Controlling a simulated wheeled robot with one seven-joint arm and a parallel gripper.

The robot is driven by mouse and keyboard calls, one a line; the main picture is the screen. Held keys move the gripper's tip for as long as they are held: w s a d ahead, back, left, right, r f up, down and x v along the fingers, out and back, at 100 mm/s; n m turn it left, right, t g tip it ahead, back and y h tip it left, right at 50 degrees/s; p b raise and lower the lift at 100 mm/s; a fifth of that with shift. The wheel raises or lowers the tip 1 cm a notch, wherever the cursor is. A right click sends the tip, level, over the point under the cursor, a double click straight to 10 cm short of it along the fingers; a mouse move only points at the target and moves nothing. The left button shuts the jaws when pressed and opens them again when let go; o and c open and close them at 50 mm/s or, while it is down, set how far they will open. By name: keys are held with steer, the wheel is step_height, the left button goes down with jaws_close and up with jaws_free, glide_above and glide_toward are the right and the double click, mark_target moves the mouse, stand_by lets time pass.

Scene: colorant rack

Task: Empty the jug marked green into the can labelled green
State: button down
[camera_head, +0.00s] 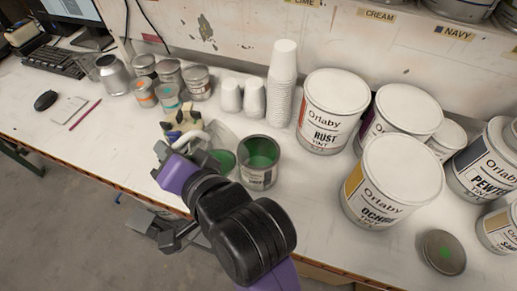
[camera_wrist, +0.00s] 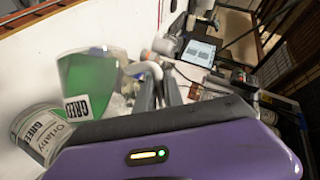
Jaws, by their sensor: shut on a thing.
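The clear jug marked green (camera_wrist: 88,85) holds green liquid; its label is partly cut off in the wrist view. In the head view it shows beside my gripper, with green (camera_head: 222,160) low inside. My gripper (camera_head: 187,143) is shut on the jug's white handle (camera_wrist: 147,68). The can labelled green (camera_wrist: 40,132) stands open on the bench, just right of the jug in the head view (camera_head: 258,176), with green inside. The jug is beside the can, not over its mouth. I cannot tell whether it touches the bench.
White cups (camera_head: 282,85) stand behind the can. Large Orlaby tins, including rust (camera_head: 325,135) and ochre (camera_head: 375,205), crowd the right. Small tins (camera_head: 168,75) stand at the back left. A lid with a green spot (camera_head: 443,253) lies front right. Bench front left is mostly clear.

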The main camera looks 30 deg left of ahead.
mark_target(185, 135)
steer(key=shift+w+d+r+m+g+y, duration=0.25)
steer(key=shift+w+r+m, duration=0.2)
steer(key=shift+r, duration=0.35)
steer(key=shift+w+d+r+m+g+y, duration=0.15)
steer(key=shift+w+d+r+m+y, duration=0.15)
steer(key=shift+w+r, duration=0.4)
stand_by(4.2)
steer(key=shift+w+d+r+m+p, duration=0.35)
steer(key=shift+w+d+r, duration=0.05)
steer(key=shift+w+r, duration=0.15)
stand_by(1.8)
